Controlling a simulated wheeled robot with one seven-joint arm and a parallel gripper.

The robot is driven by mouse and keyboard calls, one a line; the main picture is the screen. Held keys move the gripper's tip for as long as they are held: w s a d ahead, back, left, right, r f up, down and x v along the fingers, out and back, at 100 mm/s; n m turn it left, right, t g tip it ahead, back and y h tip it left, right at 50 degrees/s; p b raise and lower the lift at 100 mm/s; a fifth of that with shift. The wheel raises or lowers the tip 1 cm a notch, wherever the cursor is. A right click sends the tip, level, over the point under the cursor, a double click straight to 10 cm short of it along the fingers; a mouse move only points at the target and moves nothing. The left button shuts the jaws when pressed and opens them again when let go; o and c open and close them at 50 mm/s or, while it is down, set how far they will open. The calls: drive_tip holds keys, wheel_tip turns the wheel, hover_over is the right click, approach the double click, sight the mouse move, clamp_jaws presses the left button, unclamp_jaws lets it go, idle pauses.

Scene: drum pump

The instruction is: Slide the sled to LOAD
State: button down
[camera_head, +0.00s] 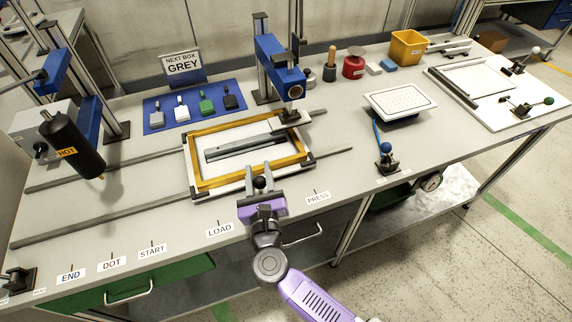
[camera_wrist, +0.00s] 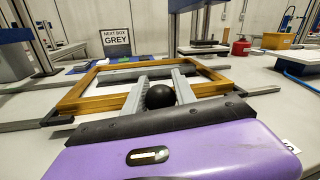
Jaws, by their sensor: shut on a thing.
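The sled (camera_head: 188,160) is a white plate with a yellow frame (camera_head: 196,184) on it, riding on two grey rails. A black ball knob (camera_head: 260,183) stands at its front edge. My gripper (camera_head: 259,172) is shut on this knob; in the wrist view the knob (camera_wrist: 160,96) sits between the two grey fingers. The sled lies between the LOAD label (camera_head: 220,229) and the PRESS label (camera_head: 318,197), with the knob between the two labels. Its right back corner is close to the blue press (camera_head: 280,66). A grey bar (camera_head: 244,147) lies inside the frame.
The rails (camera_head: 100,220) run clear to the left past the START (camera_head: 152,251), DOT (camera_head: 111,264) and END (camera_head: 71,276) labels. A black HOT tool (camera_head: 78,147) overhangs the far left. A blue mat (camera_head: 160,128) with several coloured pieces lies behind the sled.

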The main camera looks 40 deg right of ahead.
drive_tip(key=w+a+b, duration=0.1)
drive_tip(key=a, duration=0.3)
drive_tip(key=w+a+b, duration=0.1)
drive_tip(key=a, duration=0.3)
drive_tip(key=w+a+b, duration=0.1)
drive_tip(key=a, duration=0.3)
drive_tip(key=shift+w+a, duration=0.15)
drive_tip(key=shift+w, duration=0.2)
drive_tip(key=c, duration=1)
unclamp_jaws()
drive_tip(key=shift+c, duration=0.2)
drive_tip(key=b+v, duration=0.1)
drive_tip(key=v, duration=0.6)
drive_tip(key=shift+s+a+b, duration=0.15)
drive_tip(key=shift+s+b, duration=0.2)
